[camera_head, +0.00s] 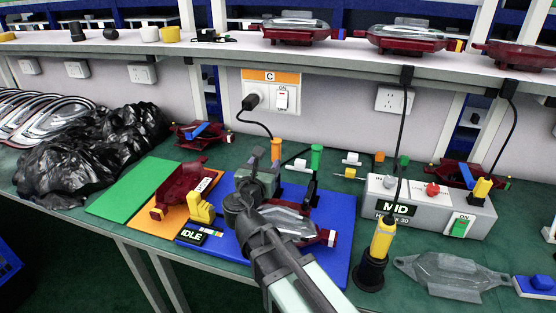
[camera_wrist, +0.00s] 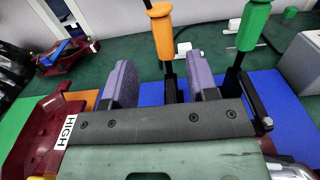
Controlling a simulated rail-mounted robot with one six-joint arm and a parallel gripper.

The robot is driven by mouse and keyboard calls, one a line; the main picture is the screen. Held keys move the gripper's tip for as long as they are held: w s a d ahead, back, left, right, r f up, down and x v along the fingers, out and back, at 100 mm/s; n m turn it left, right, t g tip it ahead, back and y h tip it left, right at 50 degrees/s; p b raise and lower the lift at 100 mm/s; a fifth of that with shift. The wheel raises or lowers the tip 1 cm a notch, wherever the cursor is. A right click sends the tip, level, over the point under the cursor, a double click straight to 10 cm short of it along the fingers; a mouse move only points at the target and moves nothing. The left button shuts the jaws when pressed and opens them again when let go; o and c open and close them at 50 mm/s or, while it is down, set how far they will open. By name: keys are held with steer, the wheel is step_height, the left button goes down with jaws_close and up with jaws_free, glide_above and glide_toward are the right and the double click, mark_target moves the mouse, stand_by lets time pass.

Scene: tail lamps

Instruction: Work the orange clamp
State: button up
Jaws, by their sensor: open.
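The orange clamp handle (camera_head: 276,148) stands upright behind my gripper (camera_head: 262,163) in the head view. In the wrist view the orange handle (camera_wrist: 161,35) tops a black stem that lies, in the picture, between my two finger pads. My gripper (camera_wrist: 162,82) is open, with a clear gap between the pads, and holds nothing. I cannot tell how far beyond the fingertips the clamp stands. The green clamp handle (camera_head: 316,157) stands to its right and also shows in the wrist view (camera_wrist: 254,26). A tail lamp (camera_head: 288,222) lies on the blue board (camera_head: 338,262), partly hidden by my arm.
A dark red lamp housing (camera_head: 180,186) labelled HIGH sits on the orange board left of my gripper. A yellow part (camera_head: 201,208) and an IDLE display stand nearby. A grey control box (camera_head: 430,206), a yellow-handled tool (camera_head: 382,240) and a black bag (camera_head: 90,150) flank the area.

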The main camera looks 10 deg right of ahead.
mark_target(278, 144)
steer(key=x, duration=1.1)
steer(key=shift+s+d+r, duration=0.1)
steer(key=shift+d, duration=0.1)
jaws_close()
